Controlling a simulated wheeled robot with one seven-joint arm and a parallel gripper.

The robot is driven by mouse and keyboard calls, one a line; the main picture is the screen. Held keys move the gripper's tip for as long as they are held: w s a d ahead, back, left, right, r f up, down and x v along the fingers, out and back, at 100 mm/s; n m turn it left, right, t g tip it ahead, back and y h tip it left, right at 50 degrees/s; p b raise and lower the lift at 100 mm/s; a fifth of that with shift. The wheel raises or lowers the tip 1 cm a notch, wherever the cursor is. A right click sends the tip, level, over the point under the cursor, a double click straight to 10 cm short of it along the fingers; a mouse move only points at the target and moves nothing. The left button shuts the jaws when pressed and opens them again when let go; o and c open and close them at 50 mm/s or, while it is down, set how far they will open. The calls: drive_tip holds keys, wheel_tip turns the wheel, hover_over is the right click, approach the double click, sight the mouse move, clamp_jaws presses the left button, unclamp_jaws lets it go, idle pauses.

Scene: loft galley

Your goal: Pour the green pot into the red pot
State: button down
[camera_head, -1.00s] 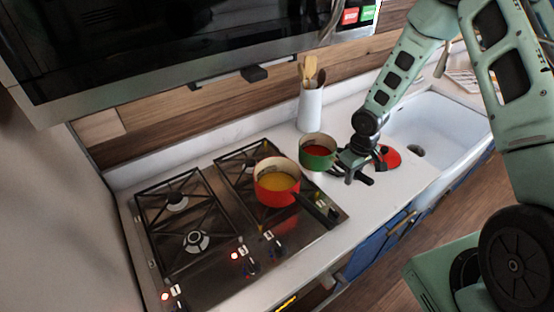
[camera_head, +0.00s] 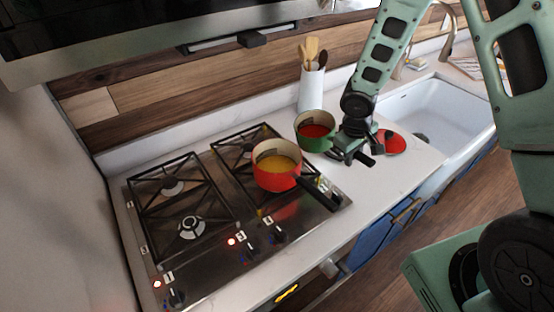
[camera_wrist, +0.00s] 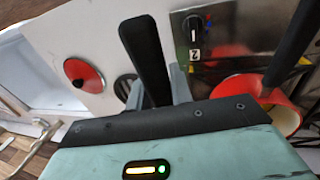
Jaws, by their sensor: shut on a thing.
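The green pot (camera_head: 316,133) has red contents and hangs about level, right of and behind the red pot. My gripper (camera_head: 352,150) is shut on its dark handle, which also stands between the fingers in the wrist view (camera_wrist: 148,60). The pot's body is hidden in that view. The red pot (camera_head: 277,177) holds yellow contents and sits on the right part of the stove, its dark handle pointing to the lower right. Part of the red pot shows at the right of the wrist view (camera_wrist: 285,118). The two pots are apart; I cannot tell the green pot's exact height.
The stove (camera_head: 205,265) has empty burners at left. A red lid (camera_head: 393,144) lies on the counter beside the sink (camera_head: 440,110). A white utensil holder (camera_head: 311,90) stands behind the green pot. A dark-fronted appliance (camera_head: 130,35) overhangs the stove.

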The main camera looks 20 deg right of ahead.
drive_tip(key=a+r+h+b, duration=0.1)
drive_tip(key=r+h+b, duration=0.1)
drive_tip(key=r, duration=0.1)
drive_tip(key=a+r+t, duration=0.1)
drive_tip(key=shift+s+a+r+h+b, duration=0.15)
drive_tip(key=shift+s+a+h+b, duration=0.2)
drive_tip(key=shift+s+h+b, duration=0.05)
drive_tip(key=shift+a+r, duration=0.2)
drive_tip(key=shift+a, duration=0.05)
drive_tip(key=shift+s+a+r+t+h+b, duration=0.2)
drive_tip(key=shift+a+h+b, duration=0.1)
drive_tip(key=shift+a+h, duration=0.15)
drive_tip(key=shift+s+a+r+t+h+b, duration=0.15)
drive_tip(key=shift+a+h+b, duration=0.15)
drive_tip(key=shift+h, duration=0.15)
drive_tip(key=shift+s+a+r+t+h, duration=0.15)
drive_tip(key=shift+a+r+t+h, duration=0.1)
drive_tip(key=shift+a+r+h, duration=0.5)
idle(0.4)
drive_tip(key=shift+s+a+f+t+h+b, duration=0.15)
drive_tip(key=shift+f+t+h+b, duration=0.15)
drive_tip(key=shift+h, duration=0.3)
drive_tip(key=shift+a+f+t+h+b, duration=0.15)
drive_tip(key=shift+f+h+b, duration=0.1)
drive_tip(key=shift+f+h, duration=0.25)
drive_tip(key=shift+s+a+f+t+h+b, duration=0.15)
drive_tip(key=shift+f+h+b, duration=0.15)
drive_tip(key=shift+h, duration=0.35)
idle(0.8)
